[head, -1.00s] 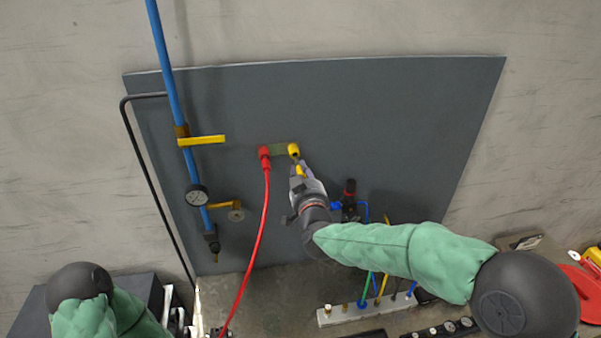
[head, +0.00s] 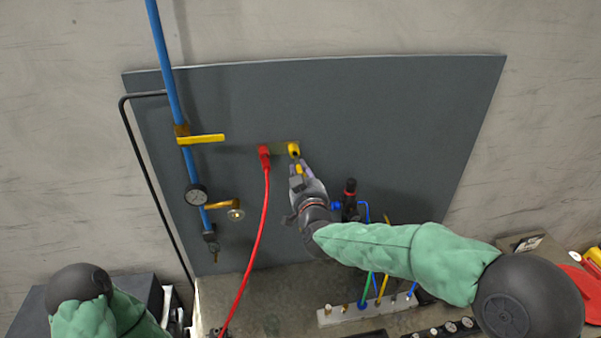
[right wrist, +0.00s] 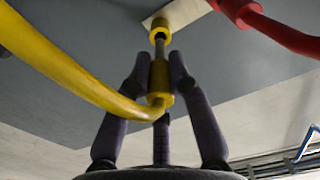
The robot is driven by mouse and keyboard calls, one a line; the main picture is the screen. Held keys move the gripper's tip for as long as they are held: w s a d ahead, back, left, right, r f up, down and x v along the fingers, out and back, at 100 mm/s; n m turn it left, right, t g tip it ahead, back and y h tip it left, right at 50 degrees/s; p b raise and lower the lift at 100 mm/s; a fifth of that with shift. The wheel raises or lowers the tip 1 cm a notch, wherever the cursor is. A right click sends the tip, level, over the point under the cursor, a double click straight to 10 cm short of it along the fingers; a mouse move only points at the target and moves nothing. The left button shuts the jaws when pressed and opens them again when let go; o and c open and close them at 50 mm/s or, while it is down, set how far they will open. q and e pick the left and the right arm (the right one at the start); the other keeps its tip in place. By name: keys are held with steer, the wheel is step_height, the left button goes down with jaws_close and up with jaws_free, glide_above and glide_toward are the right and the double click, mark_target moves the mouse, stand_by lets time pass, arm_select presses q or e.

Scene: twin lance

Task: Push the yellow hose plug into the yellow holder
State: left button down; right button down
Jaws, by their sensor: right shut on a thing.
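The yellow holder (head: 293,149) sits on the grey wall panel, at the right end of a pale bracket; it also shows at the top of the right wrist view (right wrist: 159,27). My right gripper (head: 302,168) is just below it, shut on the yellow hose plug (right wrist: 160,78). The plug's narrow metal tip points at the holder's opening. A short length of tip shows between the two yellow bodies; whether its end is inside the opening I cannot tell. The yellow hose bends away left from the plug's near end. My left gripper is outside the frame.
A red plug (head: 264,153) with a red hose hangs left of the holder. A black-and-red regulator (head: 350,196) stands right of my gripper. The upper right panel is clear.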

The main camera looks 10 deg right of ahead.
mark_target(297, 160)
steer(key=shift+w+b, duration=0.3)
steer(key=shift+w, duration=2.05)
stand_by(2.1)
steer(key=c, duration=0.9)
jaws_free()
steer(key=s, duration=1.2)
